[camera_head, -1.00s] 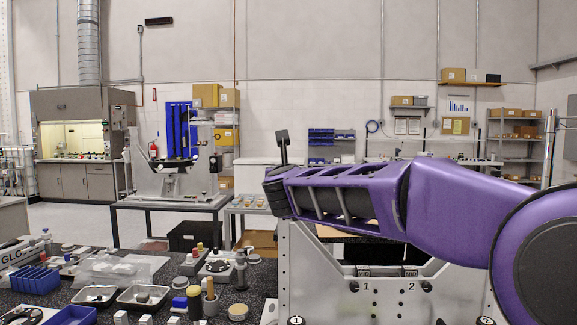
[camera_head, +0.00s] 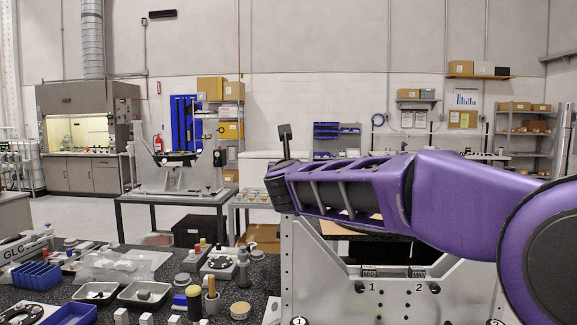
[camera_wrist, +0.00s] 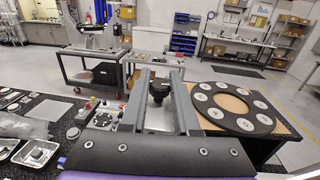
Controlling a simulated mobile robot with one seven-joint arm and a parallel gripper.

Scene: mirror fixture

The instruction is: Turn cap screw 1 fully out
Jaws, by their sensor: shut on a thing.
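The grey metal fixture (camera_head: 395,300) stands at the bottom right in the head view, with plate labels 1 and 2. A black round fastener (camera_head: 359,288) sits beside label 1 and another (camera_head: 434,288) beside label 2. Round markers 1 and 2 show at the lower edge. I cannot tell which part is cap screw 1. My gripper (camera_wrist: 163,88) shows in the wrist view, its two grey fingers shut on a dark round-headed piece (camera_wrist: 159,89). In the head view my arm reaches left above the fixture's upper left. The held piece's lower end is hidden.
A wooden-topped table with a dark ring plate (camera_wrist: 235,108) of round pads stands right of my gripper in the wrist view. The dark bench left of the fixture carries metal trays (camera_head: 144,293), a blue bin (camera_head: 36,275) and small parts.

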